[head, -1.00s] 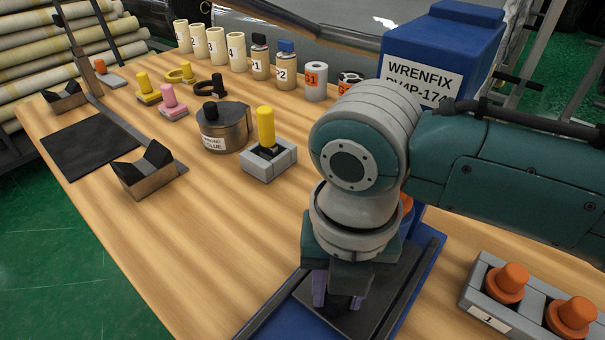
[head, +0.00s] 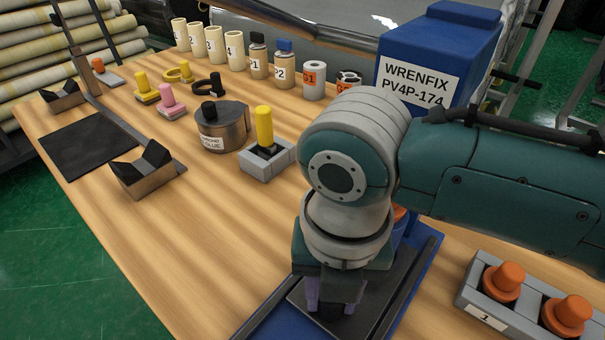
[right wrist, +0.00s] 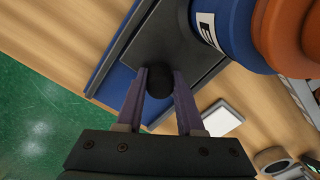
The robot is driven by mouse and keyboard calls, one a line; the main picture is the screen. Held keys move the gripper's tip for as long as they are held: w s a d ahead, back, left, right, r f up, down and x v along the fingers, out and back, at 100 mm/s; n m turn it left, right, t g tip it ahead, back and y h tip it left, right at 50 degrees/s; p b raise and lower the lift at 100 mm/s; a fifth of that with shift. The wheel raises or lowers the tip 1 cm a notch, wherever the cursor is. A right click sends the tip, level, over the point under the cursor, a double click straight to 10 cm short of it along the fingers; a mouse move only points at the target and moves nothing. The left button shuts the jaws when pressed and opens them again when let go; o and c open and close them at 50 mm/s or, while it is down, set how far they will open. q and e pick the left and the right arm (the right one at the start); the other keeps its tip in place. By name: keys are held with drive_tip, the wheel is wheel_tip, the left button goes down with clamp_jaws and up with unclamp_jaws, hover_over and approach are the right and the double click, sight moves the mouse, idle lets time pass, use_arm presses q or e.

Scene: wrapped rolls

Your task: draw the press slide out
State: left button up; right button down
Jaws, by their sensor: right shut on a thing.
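The blue press (head: 432,65), labelled WRENFIX PV4P-174, stands at the back right of the bench, with its blue base reaching toward the front edge. Its dark flat slide (right wrist: 165,40) lies in the base between the rails. A black round knob (right wrist: 158,84) stands on the slide. My right gripper (head: 332,300) is low over the base; in the right wrist view its purple fingers (right wrist: 158,90) are shut on the knob, one on each side. My arm hides much of the slide and press in the head view. My left gripper is not in view.
A grey holder (head: 485,315) with orange knobs stands right of the base. A grey block with a yellow handle (head: 265,128), a round glue tin (head: 220,130) and a V-block (head: 145,172) stand to the left. Rolls and bottles line the back. The bench's front middle is clear.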

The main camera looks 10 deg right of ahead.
drive_tip(key=s+a+p, duration=0.1)
drive_tip(key=s+a, duration=0.1)
drive_tip(key=a, duration=0.1)
drive_tip(key=s+a, duration=0.3)
drive_tip(key=s+a+p, duration=0.1)
drive_tip(key=s+a, duration=0.1)
drive_tip(key=a, duration=0.1)
drive_tip(key=shift+s+a+p, duration=0.3)
drive_tip(key=shift+s+a, duration=0.05)
drive_tip(key=shift+a, duration=0.05)
drive_tip(key=c, duration=0.6)
unclamp_jaws()
drive_tip(key=shift+a, duration=0.1)
drive_tip(key=shift+o, duration=0.4)
drive_tip(key=shift+r, duration=0.15)
wheel_tip(320, 180, up, 10)
drive_tip(key=p, duration=0.2)
drive_tip(key=shift+s, duration=0.1)
